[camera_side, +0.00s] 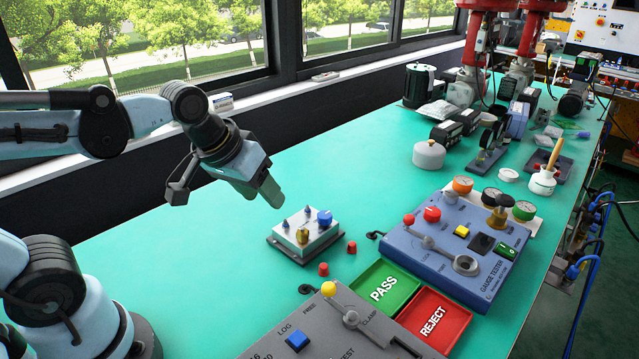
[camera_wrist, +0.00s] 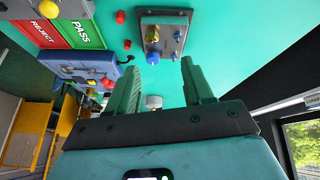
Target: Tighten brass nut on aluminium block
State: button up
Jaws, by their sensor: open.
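The aluminium block (camera_side: 318,240) sits on a grey base plate on the green bench, in the middle of the side view. On its top are a brass nut (camera_side: 302,236), a blue cap or knob (camera_side: 324,217) and small fittings. In the wrist view the block (camera_wrist: 172,43) lies at the top, beyond my fingertips, with the brass nut (camera_wrist: 152,36) on its left part. My gripper (camera_side: 270,190) is above the bench, up and to the left of the block in the side view. In the wrist view my gripper (camera_wrist: 163,70) is open, with nothing between its fingers.
Two red caps (camera_side: 323,269) stand beside the block. A grey test panel with a yellow-knobbed lever (camera_side: 328,289), the green PASS tray (camera_side: 384,287), the red REJECT tray (camera_side: 434,318) and the blue gauge tester (camera_side: 455,245) lie close by. The bench left of the block is clear.

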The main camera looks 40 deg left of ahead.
aim_at(303, 232)
jog(key=shift+w+d+n+g, duration=1.05)
jog(key=shift+w+n+g, duration=2.2)
jog(key=shift+n, duration=1.65)
jog(key=shift+t, duration=0.45)
jog(key=f, duration=0.7)
jog(key=w+f, duration=0.1)
jog(key=f, duration=0.2)
jog(key=shift+f, duration=0.4)
jog(key=shift+c, duration=0.5)
grip_shut()
